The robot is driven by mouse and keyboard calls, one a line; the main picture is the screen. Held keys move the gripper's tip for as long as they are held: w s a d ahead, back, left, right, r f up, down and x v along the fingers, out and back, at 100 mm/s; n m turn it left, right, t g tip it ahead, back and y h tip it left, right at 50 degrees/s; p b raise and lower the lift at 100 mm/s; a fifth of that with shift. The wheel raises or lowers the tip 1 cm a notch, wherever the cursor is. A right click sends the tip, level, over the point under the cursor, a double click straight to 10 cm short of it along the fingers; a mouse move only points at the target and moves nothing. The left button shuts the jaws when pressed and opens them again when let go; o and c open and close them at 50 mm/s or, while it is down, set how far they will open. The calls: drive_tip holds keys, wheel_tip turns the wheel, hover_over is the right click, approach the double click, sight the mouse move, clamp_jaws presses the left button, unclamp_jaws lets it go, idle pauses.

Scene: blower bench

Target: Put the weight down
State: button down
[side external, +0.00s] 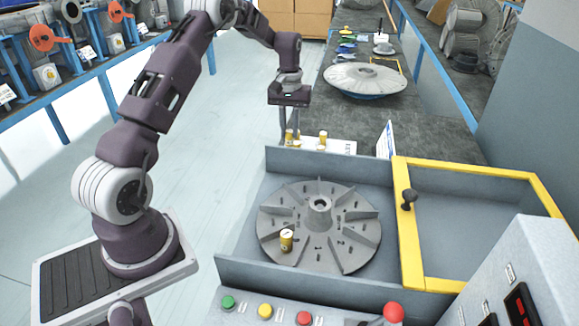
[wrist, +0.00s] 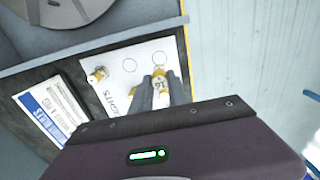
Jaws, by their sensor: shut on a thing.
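My gripper (side external: 290,138) is shut on a small yellow weight (wrist: 160,82) at the white weights card (side external: 340,147). In the wrist view the fingers (wrist: 153,92) close around the weight at the right part of the card (wrist: 118,85), close to a printed circle. I cannot tell whether its base touches the card. A second yellow weight (side external: 323,137) stands on the card and also shows at its left in the wrist view (wrist: 97,75). Another yellow weight (side external: 287,240) sits on the grey finned rotor (side external: 335,200).
The rotor lies in a grey bay with a yellow-framed cover (side external: 410,240) at its right. A white sign (side external: 386,140) stands near the card. Another disc (side external: 365,77) lies farther back on the bench. Coloured buttons (side external: 265,311) line the front panel.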

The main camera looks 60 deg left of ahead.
wheel_tip(320, 180, down, 9)
drive_tip(key=shift+r, duration=0.15)
drive_tip(key=shift+f, duration=0.35)
drive_tip(key=c, duration=1.3)
unclamp_jaws()
drive_tip(key=shift+r, duration=0.1)
